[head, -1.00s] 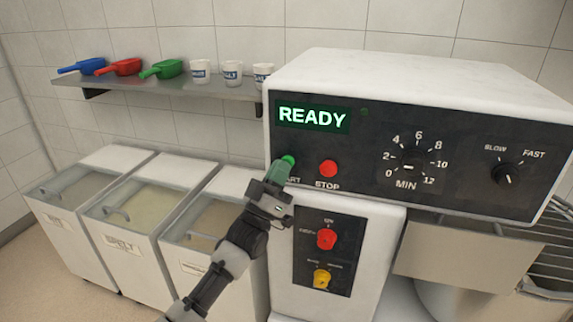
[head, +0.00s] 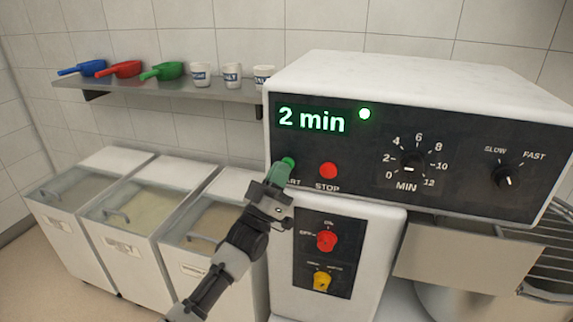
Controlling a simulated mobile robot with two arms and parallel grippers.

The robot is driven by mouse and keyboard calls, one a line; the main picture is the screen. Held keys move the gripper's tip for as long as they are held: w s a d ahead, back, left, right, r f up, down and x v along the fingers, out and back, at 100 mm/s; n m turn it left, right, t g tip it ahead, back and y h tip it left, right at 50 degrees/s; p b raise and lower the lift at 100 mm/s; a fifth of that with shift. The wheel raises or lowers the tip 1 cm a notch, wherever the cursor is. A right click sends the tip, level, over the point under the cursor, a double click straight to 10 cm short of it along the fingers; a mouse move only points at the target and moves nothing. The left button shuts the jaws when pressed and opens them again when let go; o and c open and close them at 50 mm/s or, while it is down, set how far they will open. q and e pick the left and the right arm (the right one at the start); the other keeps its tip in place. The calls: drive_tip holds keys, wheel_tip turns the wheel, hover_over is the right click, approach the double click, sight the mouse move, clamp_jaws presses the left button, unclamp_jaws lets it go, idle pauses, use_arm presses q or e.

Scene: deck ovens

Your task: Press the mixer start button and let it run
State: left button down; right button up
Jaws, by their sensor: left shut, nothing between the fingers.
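The mixer's control panel (head: 450,150) fills the right of the head view. Its display (head: 311,119) reads "2 min" in green, and a round lamp (head: 364,114) beside it is lit. The green start button (head: 289,162) shows just past my left gripper (head: 282,172), which is shut and empty with its fingertips at the button. I cannot tell whether they touch it. The fingers hide part of the "START" label. The red stop button (head: 328,170) is just right of it. The minute dial (head: 408,164) and the speed knob (head: 504,176) are further right. My right gripper is not in view.
A lower panel with a red switch (head: 326,240) and a yellow switch (head: 322,280) sits below. Several lidded bins (head: 133,252) stand at the left. A wall shelf (head: 170,88) holds scoops and white cups. The mixer bowl (head: 455,302) is partly visible at the lower right.

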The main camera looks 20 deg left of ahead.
use_arm(q)
drive_tip(key=shift+s, duration=0.6)
drive_tip(key=s+p, duration=0.3)
drive_tip(key=s, duration=0.2)
drive_tip(key=shift+a, duration=0.1)
idle(0.4)
